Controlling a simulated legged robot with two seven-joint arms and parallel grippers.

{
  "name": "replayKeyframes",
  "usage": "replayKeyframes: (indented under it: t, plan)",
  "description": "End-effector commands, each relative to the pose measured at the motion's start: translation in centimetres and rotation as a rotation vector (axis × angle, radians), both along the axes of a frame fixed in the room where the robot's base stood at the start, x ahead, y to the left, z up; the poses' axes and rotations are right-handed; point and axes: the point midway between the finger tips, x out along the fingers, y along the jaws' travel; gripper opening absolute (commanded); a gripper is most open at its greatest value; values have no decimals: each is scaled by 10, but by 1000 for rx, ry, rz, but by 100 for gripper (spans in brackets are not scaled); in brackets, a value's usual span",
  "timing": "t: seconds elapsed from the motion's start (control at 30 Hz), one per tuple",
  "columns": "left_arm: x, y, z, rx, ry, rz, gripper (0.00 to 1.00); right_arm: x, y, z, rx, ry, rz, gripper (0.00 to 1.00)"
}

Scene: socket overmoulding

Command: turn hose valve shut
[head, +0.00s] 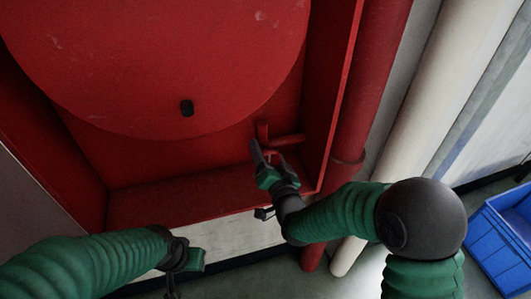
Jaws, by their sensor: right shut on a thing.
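The red hose valve (286,140) sits in the lower right corner of a red cabinet, with a short upright part and a horizontal pipe toward the right wall. My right gripper (261,155) is at the valve, shut on its handle; the fingers hide much of the part they hold. My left gripper (186,262) is low in the view, in front of and below the cabinet, apart from the valve. Its fingers are too small and dark to tell whether they are open.
The cabinet's right wall stands close beside the valve. Red (366,90) and white (455,90) pipes run to its right. A blue crate (500,245) stands on the floor at far right.

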Motion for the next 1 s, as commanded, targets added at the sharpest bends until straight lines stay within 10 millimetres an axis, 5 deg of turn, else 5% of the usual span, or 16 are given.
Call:
replayKeyframes:
  t: [0.53, 0.57, 0.6, 0.73, 1.0]
  plan:
    - [0, 0, -2, 0, 0, 0, 36, -1, -1, -3, 27, 16, -1, 20]
    - [0, 0, -2, 0, 0, 0, 36, -1, -1, -3, 27, 16, -1, 62]
    - [0, 0, -2, 0, 0, 0, 36, -1, -1, -3, 27, 16, -1, 67]
    - [0, 0, -2, 0, 0, 0, 36, 0, -1, -2, 27, 14, -1, 82]
    - [0, 0, -1, 0, 0, 0, 36, -1, 0, -1, 27, 11, -1, 82]
